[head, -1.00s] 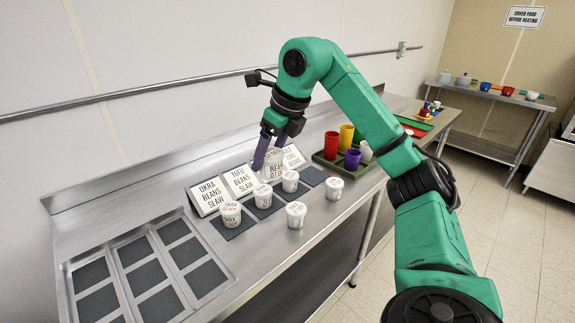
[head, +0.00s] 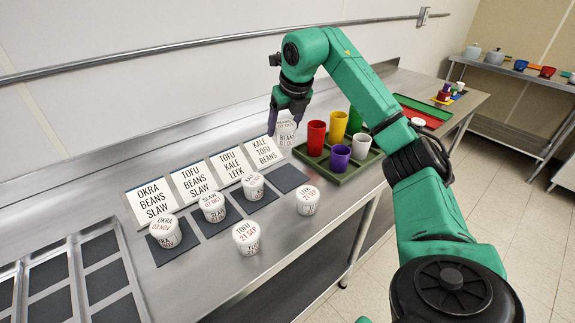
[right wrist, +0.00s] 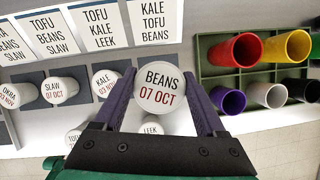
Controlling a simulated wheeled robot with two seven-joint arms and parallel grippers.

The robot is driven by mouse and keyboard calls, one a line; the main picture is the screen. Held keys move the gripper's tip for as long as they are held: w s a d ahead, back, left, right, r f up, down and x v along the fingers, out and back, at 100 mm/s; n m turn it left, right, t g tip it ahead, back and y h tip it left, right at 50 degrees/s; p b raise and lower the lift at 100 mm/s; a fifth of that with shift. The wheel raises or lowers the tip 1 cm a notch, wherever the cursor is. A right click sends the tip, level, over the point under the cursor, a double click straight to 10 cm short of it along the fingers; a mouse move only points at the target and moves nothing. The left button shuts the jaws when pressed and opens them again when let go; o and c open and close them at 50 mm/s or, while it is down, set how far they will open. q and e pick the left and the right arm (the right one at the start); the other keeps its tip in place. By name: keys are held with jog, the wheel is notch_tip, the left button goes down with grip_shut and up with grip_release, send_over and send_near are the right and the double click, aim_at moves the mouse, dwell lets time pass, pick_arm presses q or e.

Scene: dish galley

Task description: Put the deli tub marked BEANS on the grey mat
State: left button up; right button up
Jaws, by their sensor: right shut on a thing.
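My right gripper (head: 288,108) is shut on a white deli tub (head: 286,136), held up beside the right end of the card row. In the right wrist view the tub's lid (right wrist: 160,88) reads BEANS 07 OCT, between the two purple fingers. An empty dark grey mat (head: 288,178) lies on the steel counter below, in front of the KALE TOFU BEANS card (head: 264,153). The other mats in the row carry tubs marked OKRA (head: 166,231), SLAW (head: 212,207) and KALE (head: 252,185). My left gripper is not in view.
A TOFU tub (head: 246,237) and another tub (head: 306,200), LEEK in the wrist view, stand on bare steel in front of the mats. A green tray (head: 345,177) with coloured cups stands to the right. Sunken dark pans (head: 60,285) are at left.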

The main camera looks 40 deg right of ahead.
aim_at(292, 145)
jog(key=f, duration=1.2)
jog(key=shift+d, duration=0.3)
jog(key=shift+d+f, duration=0.1)
jog(key=shift+f, duration=0.15)
jog(key=o, duration=1.4)
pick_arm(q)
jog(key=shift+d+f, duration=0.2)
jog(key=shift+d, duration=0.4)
pick_arm(e)
jog(key=shift+r, duration=0.1)
jog(key=shift+r, duration=0.3)
jog(key=v, duration=1.1)
jog(key=shift+s+r+b, duration=0.2)
jog(key=shift+r+b, duration=0.05)
jog(key=shift+b, duration=0.05)
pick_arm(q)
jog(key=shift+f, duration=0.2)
